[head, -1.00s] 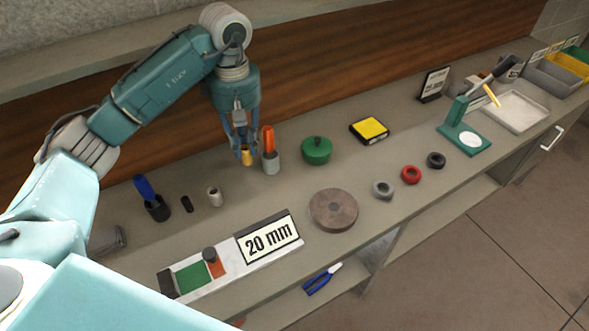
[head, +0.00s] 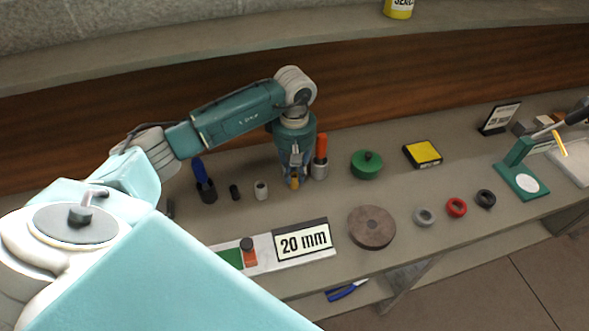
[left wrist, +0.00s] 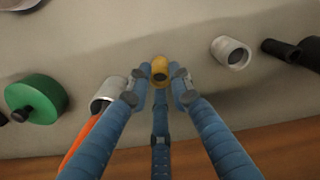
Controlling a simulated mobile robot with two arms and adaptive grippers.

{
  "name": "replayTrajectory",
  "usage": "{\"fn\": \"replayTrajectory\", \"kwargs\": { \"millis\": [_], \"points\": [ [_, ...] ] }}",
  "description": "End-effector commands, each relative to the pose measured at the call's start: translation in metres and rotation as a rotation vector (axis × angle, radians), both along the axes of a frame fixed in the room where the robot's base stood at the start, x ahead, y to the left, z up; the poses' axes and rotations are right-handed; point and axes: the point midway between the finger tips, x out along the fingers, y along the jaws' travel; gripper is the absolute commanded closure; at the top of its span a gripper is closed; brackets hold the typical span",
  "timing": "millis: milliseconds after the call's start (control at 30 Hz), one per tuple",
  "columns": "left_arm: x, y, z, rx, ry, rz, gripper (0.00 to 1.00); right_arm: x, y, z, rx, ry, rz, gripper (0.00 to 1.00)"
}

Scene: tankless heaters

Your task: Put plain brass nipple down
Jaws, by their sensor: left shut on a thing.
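The plain brass nipple (head: 294,183) is a small golden cylinder, held upright between the fingertips of my left gripper (head: 295,178). In the left wrist view the nipple (left wrist: 159,68) shows its open round end between the blue fingers of the gripper (left wrist: 159,82). It is at or just above the grey bench top (head: 330,205); I cannot tell whether it touches. It stands close to the left of the grey cup (head: 319,171) with the orange-handled tool (head: 321,146). My right gripper is not in view.
A green round pot (head: 366,168) is to the right. The 20 mm sign (head: 302,241) and a brown disc (head: 371,228) are in front, with bare bench between.

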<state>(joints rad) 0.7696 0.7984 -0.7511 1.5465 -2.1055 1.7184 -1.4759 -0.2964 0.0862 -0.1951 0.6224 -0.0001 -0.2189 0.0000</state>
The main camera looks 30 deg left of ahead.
Motion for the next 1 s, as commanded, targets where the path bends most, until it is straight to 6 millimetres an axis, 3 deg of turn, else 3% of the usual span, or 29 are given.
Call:
{"fn": "replayTrajectory", "kwargs": {
  "millis": [267, 300, 367, 767, 1000],
  "points": [
    [0.001, 0.0, -0.004, 0.001, -0.001, 0.0, 1.0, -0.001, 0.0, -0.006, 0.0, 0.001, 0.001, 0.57],
    [0.0, 0.0, -0.003, 0.0, -0.001, 0.0, 0.74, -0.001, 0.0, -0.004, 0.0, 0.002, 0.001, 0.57],
    [0.0, 0.0, -0.002, 0.0, -0.001, 0.0, 0.62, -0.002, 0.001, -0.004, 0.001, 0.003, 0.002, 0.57],
    [0.001, 0.0, 0.004, -0.001, -0.002, 0.0, 0.61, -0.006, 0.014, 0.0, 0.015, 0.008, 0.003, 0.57],
    [0.003, 0.0, 0.045, 0.0, -0.009, -0.001, 0.61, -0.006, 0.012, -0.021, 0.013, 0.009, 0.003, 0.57]
  ]
}}
